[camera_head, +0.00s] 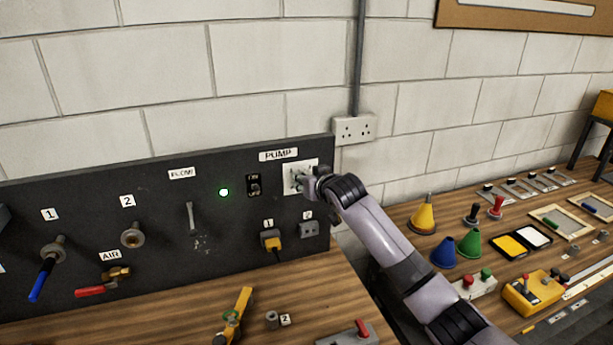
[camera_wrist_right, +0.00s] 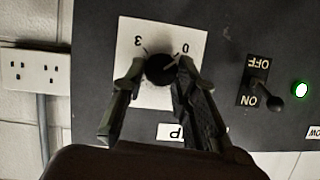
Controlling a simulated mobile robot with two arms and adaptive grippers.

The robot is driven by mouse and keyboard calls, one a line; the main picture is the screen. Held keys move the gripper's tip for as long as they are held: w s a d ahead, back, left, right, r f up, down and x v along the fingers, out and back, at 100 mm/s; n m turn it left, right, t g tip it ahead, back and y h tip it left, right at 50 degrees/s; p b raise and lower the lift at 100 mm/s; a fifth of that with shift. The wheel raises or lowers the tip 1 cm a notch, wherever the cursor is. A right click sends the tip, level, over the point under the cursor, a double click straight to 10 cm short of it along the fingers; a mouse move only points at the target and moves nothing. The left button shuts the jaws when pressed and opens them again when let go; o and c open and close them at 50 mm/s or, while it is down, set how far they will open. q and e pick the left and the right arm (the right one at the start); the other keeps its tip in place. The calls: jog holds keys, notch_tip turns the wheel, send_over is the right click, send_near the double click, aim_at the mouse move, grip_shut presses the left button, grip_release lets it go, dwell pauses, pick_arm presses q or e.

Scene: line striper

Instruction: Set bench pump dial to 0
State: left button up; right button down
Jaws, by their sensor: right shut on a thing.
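The pump dial is a black round knob (camera_wrist_right: 160,72) on a white plate (camera_wrist_right: 134,32) marked 0 and 3, which appear upside down in the right wrist view. In the head view the white plate (camera_head: 290,170) is at the right end of the dark panel, below the PUMP label (camera_head: 278,155). My right gripper (camera_wrist_right: 160,66) is shut on the dial, with one finger on each side of it. It also shows in the head view (camera_head: 300,180), partly covering the plate. The knob's pointer is hidden, so I cannot tell its setting. My left gripper is in neither view.
An ON/OFF switch (camera_wrist_right: 267,88) and a lit green lamp (camera_wrist_right: 301,88) sit beside the dial plate. A yellow plug (camera_head: 272,243) is in a socket below. A wall socket (camera_head: 354,129) is right of the panel. Cones (camera_head: 424,215) and a yellow box (camera_head: 535,291) occupy the right bench.

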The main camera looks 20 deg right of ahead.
jog(key=shift+f+n, duration=0.2)
jog(key=shift+n, duration=0.1)
dwell(0.4)
jog(key=c, duration=1.2)
grip_release()
jog(key=shift+r, duration=0.1)
jog(key=shift+c, duration=0.2)
jog(key=a+v, duration=0.1)
jog(key=v, duration=1.1)
jog(key=shift+d, duration=0.3)
